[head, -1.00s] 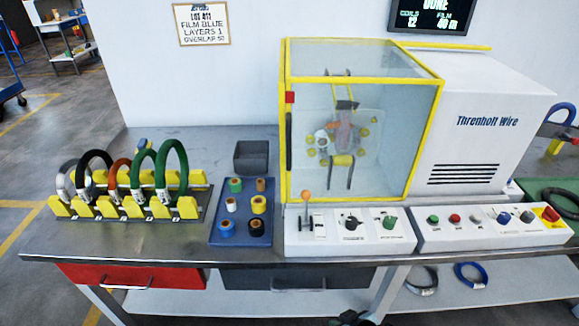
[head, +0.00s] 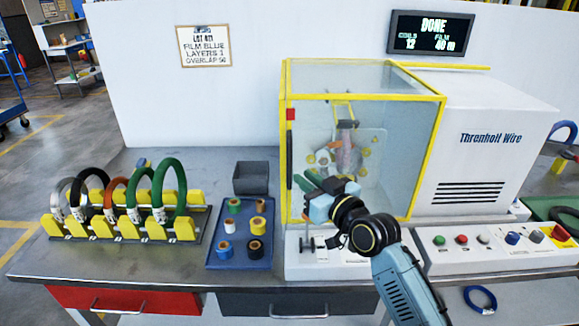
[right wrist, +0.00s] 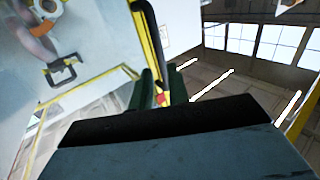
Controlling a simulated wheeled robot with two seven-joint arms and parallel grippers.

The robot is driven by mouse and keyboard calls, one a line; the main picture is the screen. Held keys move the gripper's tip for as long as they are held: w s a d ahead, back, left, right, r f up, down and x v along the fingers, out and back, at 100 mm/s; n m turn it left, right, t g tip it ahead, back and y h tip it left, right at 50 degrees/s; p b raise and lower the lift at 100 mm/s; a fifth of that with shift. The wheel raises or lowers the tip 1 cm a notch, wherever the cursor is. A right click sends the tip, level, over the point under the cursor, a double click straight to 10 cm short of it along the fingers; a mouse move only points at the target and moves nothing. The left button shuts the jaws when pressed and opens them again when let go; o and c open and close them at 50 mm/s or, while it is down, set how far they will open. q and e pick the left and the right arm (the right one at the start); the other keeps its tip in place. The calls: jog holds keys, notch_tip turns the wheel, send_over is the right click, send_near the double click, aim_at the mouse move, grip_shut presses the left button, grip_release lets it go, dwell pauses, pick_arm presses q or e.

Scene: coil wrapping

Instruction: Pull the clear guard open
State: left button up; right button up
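The clear guard (head: 380,150) is a box with a yellow frame over the winding parts. It stands closed on the machine. Its black upright handle (head: 290,160) is on the front left edge, below a red block (head: 290,114). My right gripper (head: 302,181) is in front of the guard's lower left, its green fingers close to the handle's lower end. In the right wrist view the two green fingers (right wrist: 161,88) stand apart, with part of the yellow frame (right wrist: 158,45) showing between and beyond them. I cannot tell whether they touch the handle. My left gripper is out of view.
A blue tray of tape rolls (head: 212,262) and a dark bin (head: 251,178) stand left of the guard. A yellow rack of coils (head: 120,229) is farther left. A control panel (head: 490,245) is at the right. My right arm covers part of the front panel.

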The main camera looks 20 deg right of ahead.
aim_at(291, 167)
jog(key=x, duration=0.7)
jog(key=shift+w+f, duration=0.1)
grip_shut()
